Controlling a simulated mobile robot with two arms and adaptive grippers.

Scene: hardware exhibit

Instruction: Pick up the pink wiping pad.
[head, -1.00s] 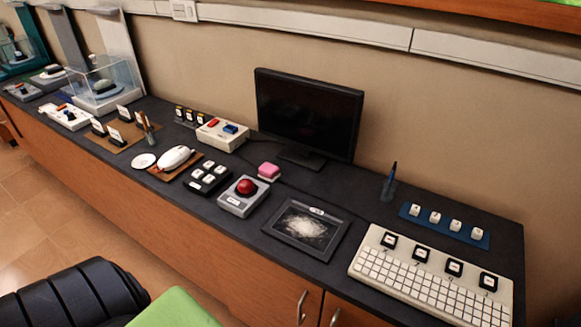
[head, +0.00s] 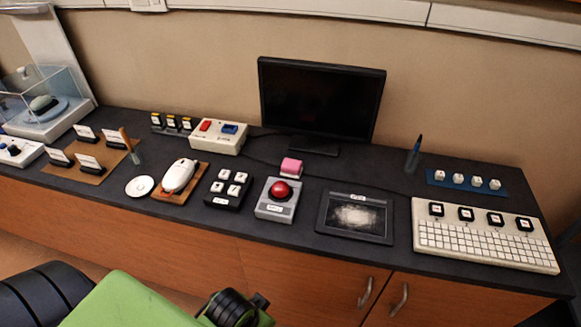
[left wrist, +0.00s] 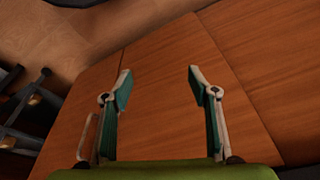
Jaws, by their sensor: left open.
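The pink wiping pad (head: 291,167) lies on the dark counter (head: 330,254) in the head view, just behind the grey box with a red dome button (head: 277,200) and in front of the monitor. A whitish layer shows under its pink top. In the left wrist view my left gripper (left wrist: 158,78) is open and empty, with its two fingers apart in front of the wooden cabinet doors. The pad is not in that view. In the head view part of my green arm shows at the bottom left, but no fingertips. My right gripper is not in view.
A black tray with white powder (head: 355,216) lies right of the button box. A black pad with several white keys (head: 228,188) and a white mouse (head: 179,175) stand to the left. The monitor (head: 322,100) is behind. A white keyboard (head: 480,238) is at the right.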

